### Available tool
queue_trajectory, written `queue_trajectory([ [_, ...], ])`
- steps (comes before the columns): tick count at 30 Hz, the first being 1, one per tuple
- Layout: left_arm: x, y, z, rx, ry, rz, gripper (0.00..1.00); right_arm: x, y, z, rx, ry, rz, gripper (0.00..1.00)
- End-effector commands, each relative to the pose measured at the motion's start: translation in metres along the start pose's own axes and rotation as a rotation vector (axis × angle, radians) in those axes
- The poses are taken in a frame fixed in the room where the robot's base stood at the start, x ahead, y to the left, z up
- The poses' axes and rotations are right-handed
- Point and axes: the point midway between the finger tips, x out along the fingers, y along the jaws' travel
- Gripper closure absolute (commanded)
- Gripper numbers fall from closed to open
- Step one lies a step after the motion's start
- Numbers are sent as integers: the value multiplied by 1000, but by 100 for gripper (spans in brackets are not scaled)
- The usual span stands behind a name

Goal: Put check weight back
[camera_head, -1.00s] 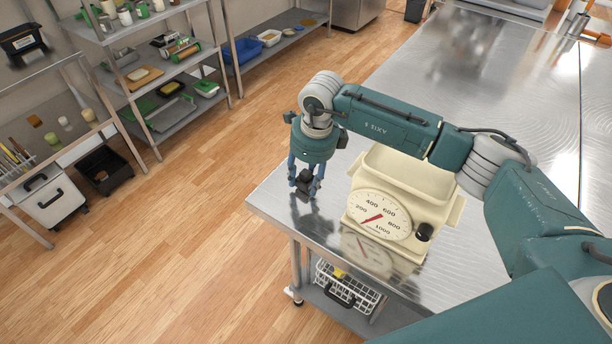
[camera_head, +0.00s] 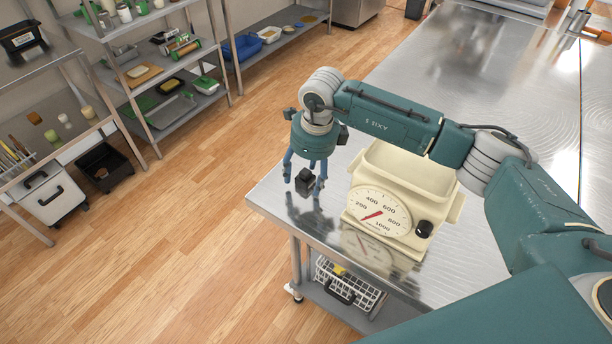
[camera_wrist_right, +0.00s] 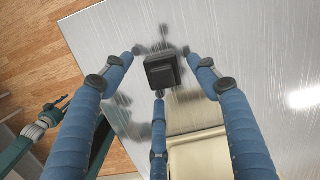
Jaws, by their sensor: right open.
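The check weight (camera_head: 304,181) is a small dark block standing on the steel table near its left corner, left of the cream dial scale (camera_head: 408,199). My right gripper (camera_head: 304,184) is above the weight with its blue fingers spread around it. In the right wrist view the weight (camera_wrist_right: 161,71) sits between the open fingertips (camera_wrist_right: 163,68), with gaps between it and the fingers. The scale's pan is empty in the part that shows, and its needle points near the low end of the dial.
The steel table (camera_head: 480,110) is mostly clear behind the scale. Its left edge drops to the wooden floor. A white wire basket (camera_head: 345,287) is on the shelf below. Loaded shelves (camera_head: 165,80) stand at the back left.

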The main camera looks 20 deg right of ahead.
Motion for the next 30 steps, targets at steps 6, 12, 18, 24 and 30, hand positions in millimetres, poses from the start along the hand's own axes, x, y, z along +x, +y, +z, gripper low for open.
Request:
queue_trajectory([
  [6,21,1,2,0,0,0,57,-41,-1,0,-2,-5,-6,40],
  [12,34,1,3,0,0,0,57,-83,-1,0,0,-5,-5,40],
  [18,39,1,3,0,0,0,57,-107,0,0,-1,-2,-2,40],
  [24,39,1,3,0,0,0,57,-113,0,0,0,-1,-1,40],
  [30,39,1,3,0,0,0,57,-112,0,0,0,-1,-1,40],
])
